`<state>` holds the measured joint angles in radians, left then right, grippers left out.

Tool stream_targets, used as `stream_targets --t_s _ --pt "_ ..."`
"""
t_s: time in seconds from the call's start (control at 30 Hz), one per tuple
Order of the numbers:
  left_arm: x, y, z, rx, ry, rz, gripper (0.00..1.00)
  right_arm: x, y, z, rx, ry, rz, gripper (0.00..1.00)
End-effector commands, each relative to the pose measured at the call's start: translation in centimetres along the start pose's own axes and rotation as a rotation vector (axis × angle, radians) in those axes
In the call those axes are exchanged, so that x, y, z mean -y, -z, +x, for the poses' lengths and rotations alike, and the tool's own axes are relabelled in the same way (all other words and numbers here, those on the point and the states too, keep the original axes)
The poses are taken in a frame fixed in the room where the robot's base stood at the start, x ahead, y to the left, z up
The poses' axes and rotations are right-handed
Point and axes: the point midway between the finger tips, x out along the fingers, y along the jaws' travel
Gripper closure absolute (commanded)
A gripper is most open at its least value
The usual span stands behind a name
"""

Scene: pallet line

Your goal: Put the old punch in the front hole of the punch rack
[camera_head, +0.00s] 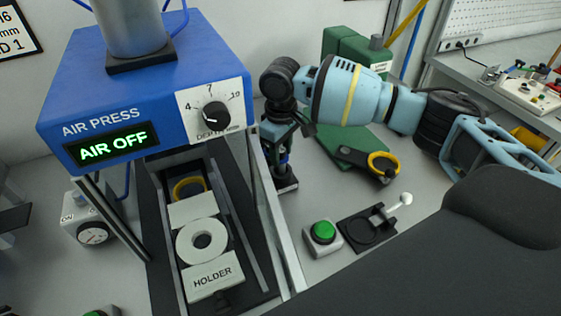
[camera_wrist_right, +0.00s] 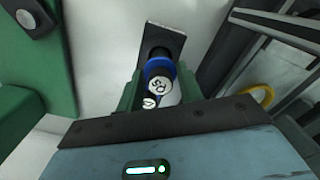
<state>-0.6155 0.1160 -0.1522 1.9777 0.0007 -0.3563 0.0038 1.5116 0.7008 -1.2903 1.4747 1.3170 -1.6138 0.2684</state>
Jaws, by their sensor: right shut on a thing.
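My right gripper (camera_head: 285,150) reaches down beside the right side of the press and is shut on a punch. In the right wrist view, a punch (camera_wrist_right: 159,82) with a blue collar and a marked pale top shows between the green jaws. A second small pale round top (camera_wrist_right: 150,102) shows just nearer; I cannot tell what it belongs to. A dark base plate (camera_wrist_right: 163,40), apparently the punch rack, lies below the punch; its near end also shows in the head view (camera_head: 286,185). The holes are hidden, so I cannot tell whether the punch is seated. My left gripper is out of view.
The blue air press (camera_head: 160,85) with its white holder (camera_head: 212,281) stands close on the left. A green machine (camera_head: 355,48) stands behind the arm. A yellow-ringed tool (camera_head: 383,164), a green button (camera_head: 323,232) and a lever plate (camera_head: 368,232) lie to the right.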

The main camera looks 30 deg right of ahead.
Motion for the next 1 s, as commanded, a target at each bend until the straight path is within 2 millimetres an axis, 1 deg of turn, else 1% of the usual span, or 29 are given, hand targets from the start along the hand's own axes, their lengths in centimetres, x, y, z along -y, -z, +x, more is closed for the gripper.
stream_targets --t_s 0.17,0.27,0.4,0.47,0.73,1.0 --pt "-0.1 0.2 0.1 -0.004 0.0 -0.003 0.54 0.0 0.0 0.1 -0.001 -0.001 0.0 0.92" --pt "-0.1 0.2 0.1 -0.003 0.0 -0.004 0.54 0.0 0.0 1.1 0.0 0.0 0.0 0.92" --pt "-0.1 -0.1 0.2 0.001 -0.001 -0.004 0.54 0.0 -0.1 3.1 0.002 0.0 0.0 0.92" --pt "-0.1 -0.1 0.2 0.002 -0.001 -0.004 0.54 0.0 0.0 3.6 0.001 0.0 0.001 0.92" --pt "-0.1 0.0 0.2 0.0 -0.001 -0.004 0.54 0.0 0.0 3.7 -0.003 0.0 0.0 0.92" --pt "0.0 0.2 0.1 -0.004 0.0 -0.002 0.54 0.0 0.0 4.4 -0.002 -0.001 0.001 0.92"
